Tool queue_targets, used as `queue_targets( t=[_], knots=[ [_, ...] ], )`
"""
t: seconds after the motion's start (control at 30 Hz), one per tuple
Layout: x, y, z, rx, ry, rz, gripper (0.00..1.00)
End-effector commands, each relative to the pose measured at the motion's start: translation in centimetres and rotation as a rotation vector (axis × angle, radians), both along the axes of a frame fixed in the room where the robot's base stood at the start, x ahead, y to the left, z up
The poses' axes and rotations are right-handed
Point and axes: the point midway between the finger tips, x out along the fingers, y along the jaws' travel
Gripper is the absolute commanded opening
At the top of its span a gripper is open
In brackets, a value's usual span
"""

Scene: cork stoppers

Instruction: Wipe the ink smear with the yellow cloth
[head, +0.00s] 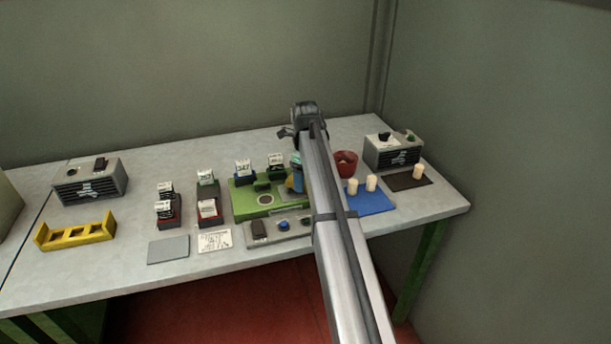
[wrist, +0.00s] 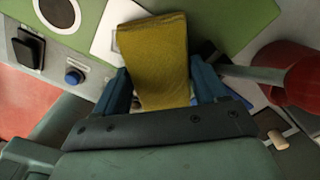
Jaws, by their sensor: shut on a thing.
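The yellow cloth (wrist: 155,60) is between the blue fingers of my gripper (wrist: 162,84) in the wrist view, and my gripper is shut on it. It hangs over a white plate (wrist: 106,38) at the green board. In the head view a bit of the cloth (head: 290,183) shows beside my gripper (head: 297,176), above the green board (head: 243,203); my arm hides the rest. I cannot make out the ink smear clearly. A dark patch (wrist: 205,48) lies right of the cloth, but I cannot tell what it is.
A grey panel with a blue button (head: 283,225) and a black switch (head: 259,230) lies in front of the board. A red pot (head: 345,163) stands to the right, near a blue mat (head: 375,203) with corks. Card holders (head: 208,211) stand to the left.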

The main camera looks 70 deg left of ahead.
Motion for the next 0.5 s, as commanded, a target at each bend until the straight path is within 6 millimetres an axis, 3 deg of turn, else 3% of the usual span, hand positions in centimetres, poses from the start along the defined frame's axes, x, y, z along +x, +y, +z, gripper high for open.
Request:
queue_targets(
  t=[0.5],
  knots=[
    [-0.01,-0.01,-0.87,0.000,0.000,0.000,0.47]
  ],
)
